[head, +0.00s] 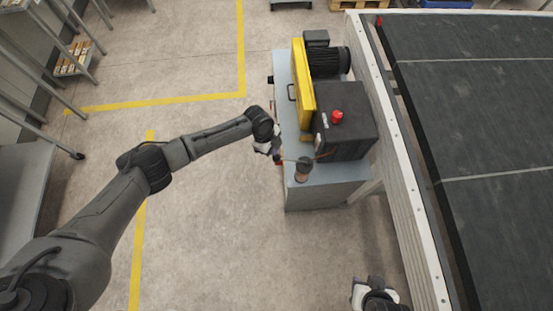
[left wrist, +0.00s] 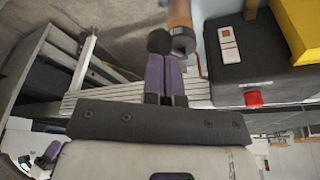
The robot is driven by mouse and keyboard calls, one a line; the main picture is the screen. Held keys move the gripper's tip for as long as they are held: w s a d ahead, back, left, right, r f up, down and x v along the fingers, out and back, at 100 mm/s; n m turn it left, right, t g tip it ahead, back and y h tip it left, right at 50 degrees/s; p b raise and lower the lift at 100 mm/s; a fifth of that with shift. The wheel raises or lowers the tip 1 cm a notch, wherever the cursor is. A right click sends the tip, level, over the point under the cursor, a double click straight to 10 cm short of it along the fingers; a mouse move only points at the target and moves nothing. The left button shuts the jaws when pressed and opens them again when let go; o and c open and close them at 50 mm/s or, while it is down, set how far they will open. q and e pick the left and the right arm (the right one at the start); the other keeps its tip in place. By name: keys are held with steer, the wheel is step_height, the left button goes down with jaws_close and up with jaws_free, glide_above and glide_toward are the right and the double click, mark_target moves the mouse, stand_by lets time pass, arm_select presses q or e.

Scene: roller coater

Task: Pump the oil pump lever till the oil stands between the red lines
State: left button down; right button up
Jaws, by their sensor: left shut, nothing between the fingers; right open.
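In the head view the oil pump (head: 302,170), a small brownish cylinder, stands on the near end of the grey machine cabinet. A thin lever seems to run from it toward my left gripper (head: 276,153). In the left wrist view the purple fingers of my left gripper (left wrist: 166,78) are shut with nothing between them. A round black knob (left wrist: 159,41) is at their tips, beside the copper-coloured pump cylinder (left wrist: 180,22); I cannot tell whether they touch it. My right gripper (head: 374,293) is open at the bottom edge, away from the pump. I cannot make out the oil level or red lines.
A black box (head: 349,137) with a red button (head: 337,117) stands behind the pump, beside a yellow guard (head: 302,83) and a motor (head: 329,61). A wide dark conveyor (head: 480,110) fills the right. The floor (head: 215,210) left of the cabinet is clear.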

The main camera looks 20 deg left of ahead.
mark_target(274, 158)
arm_select(q)
steer(key=shift+b+x, duration=0.9)
steer(key=shift+x, duration=0.7)
step_height(274, 158, down, 4)
steer(key=b, duration=0.3)
steer(key=shift+f+b, duration=0.25)
steer(key=shift+b, duration=0.15)
steer(key=shift+r, duration=0.1)
